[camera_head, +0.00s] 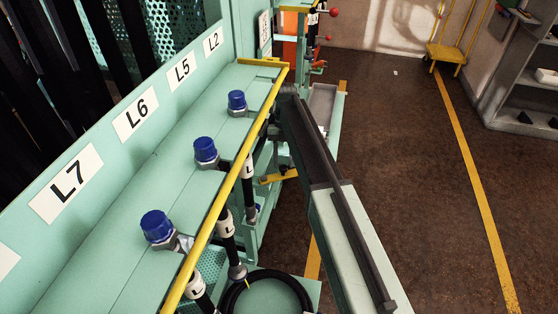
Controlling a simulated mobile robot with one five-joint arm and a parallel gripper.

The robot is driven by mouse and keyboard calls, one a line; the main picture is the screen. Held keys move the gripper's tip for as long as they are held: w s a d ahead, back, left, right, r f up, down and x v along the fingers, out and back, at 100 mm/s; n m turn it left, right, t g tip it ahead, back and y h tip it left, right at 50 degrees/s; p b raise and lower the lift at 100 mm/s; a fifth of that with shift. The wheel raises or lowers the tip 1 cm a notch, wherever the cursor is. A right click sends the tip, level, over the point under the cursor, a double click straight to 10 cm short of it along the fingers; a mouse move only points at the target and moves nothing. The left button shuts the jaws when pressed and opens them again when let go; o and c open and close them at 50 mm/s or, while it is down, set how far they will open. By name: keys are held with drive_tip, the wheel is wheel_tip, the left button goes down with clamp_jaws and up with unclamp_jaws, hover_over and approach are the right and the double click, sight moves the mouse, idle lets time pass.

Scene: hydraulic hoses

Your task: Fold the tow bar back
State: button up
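I cannot pick out a tow bar for certain. A long yellow bar (226,190) runs along the open edge of the mint-green rack, from the bottom of the picture to a short yellow crosspiece (262,62) at the far end. Lower down, a short yellow piece (279,177) sits at the rack's side, partly hidden. A long grey and dark arm, which looks like mine, reaches from the bottom right to the rack's far corner. Fingers of my gripper cannot be seen.
Blue-capped fittings (205,150) stand on the rack's sloping top (150,205), beside labels such as L6 (135,113). Black hoses hang below, one coiled (237,296). Brown floor (410,150) is open at right. A yellow trolley (447,52) and grey shelves (515,70) stand behind.

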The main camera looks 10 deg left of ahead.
drive_tip(key=p+v, duration=0.5)
drive_tip(key=v, duration=0.1)
drive_tip(key=shift+w+r, duration=0.2)
drive_tip(key=shift+r, duration=0.15)
